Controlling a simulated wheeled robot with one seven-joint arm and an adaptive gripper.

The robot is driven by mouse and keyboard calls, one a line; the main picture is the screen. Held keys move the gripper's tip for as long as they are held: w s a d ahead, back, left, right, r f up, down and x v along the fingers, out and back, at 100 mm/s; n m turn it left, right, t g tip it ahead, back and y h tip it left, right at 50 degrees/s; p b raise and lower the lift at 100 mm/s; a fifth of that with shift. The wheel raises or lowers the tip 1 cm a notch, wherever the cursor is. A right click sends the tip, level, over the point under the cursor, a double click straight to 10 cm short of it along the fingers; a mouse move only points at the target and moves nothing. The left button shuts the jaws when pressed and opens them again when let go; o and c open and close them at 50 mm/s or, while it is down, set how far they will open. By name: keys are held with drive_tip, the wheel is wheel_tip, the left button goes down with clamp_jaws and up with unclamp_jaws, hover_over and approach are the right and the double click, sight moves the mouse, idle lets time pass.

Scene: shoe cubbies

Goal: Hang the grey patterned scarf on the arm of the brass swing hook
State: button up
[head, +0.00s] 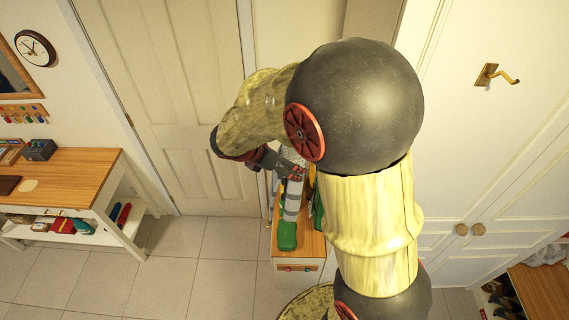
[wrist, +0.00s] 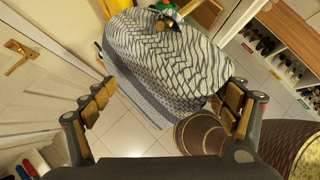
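The grey patterned scarf (wrist: 165,65) fills the middle of the wrist view, draped in a wide fold with dark wavy lines. A small brown peg-like end (wrist: 165,22) shows at its top. My gripper (wrist: 165,97) is open, its padded fingers on either side of the scarf; the right one appears close to its edge. Contact is unclear. In the head view my gripper (head: 283,162) is beside the door, partly hidden by my arm. The brass swing hook (head: 490,75) is on the white panel at upper right, its arm pointing right and empty.
A wooden-topped table (head: 70,175) is at left. A shoe cubby (wrist: 275,45) is at right in the wrist view, with a brown round basket-like object (wrist: 200,133) below. Tiled floor is open at lower left.

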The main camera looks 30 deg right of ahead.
drive_tip(key=shift+o, duration=1.2)
